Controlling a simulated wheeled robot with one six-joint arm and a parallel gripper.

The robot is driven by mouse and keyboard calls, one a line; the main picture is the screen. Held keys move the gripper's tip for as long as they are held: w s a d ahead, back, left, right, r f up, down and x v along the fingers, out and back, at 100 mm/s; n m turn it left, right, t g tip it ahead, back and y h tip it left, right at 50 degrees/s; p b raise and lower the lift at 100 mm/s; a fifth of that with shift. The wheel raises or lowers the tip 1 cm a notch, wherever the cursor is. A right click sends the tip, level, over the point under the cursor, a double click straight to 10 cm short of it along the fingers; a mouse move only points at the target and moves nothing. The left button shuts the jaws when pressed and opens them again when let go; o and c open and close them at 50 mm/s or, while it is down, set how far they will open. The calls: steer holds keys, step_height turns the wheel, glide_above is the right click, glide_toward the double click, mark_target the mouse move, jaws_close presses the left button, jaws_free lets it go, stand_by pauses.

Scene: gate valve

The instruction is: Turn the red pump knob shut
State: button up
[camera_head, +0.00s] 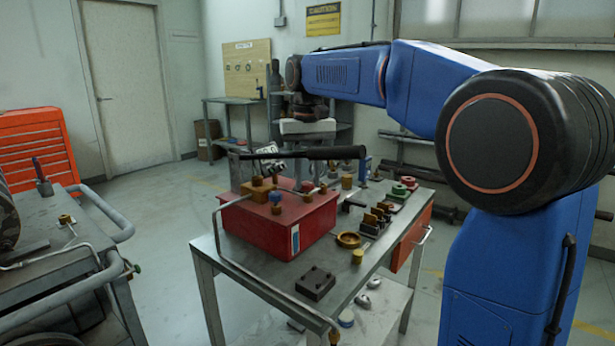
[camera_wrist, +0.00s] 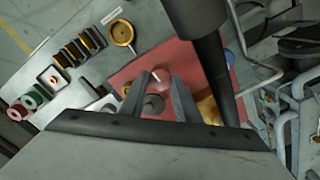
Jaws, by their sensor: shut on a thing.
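The pump is a red box (camera_head: 262,228) on a grey metal table, with a long black handle (camera_head: 325,153) across its top. The red knob (camera_head: 307,187) shows small on top of the box, below the handle. In the wrist view, a round grey and reddish part (camera_wrist: 153,103) sits between my fingers; its colour is hard to tell. My gripper (camera_wrist: 160,84) points down at the box top, fingers around this part, beside the handle (camera_wrist: 212,70). The gripper is shut on it. In the head view, the pale gripper body (camera_head: 307,126) is above and behind the handle, which hides the fingers.
A blue knob (camera_head: 275,197) and brass fittings (camera_head: 258,188) sit close by on the box. Brass blocks (camera_head: 376,219), a brass ring (camera_head: 348,240), a dark block (camera_head: 315,283) and green and red parts (camera_head: 400,190) lie on the table (camera_head: 232,262). A grey cart (camera_head: 60,250) stands left.

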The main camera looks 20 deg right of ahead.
mark_target(308, 182)
steer(key=shift+m, duration=0.5)
steer(key=o, duration=1)
steer(key=shift+o, duration=0.2)
steer(key=shift+r, duration=0.15)
step_height(308, 182, up, 17)
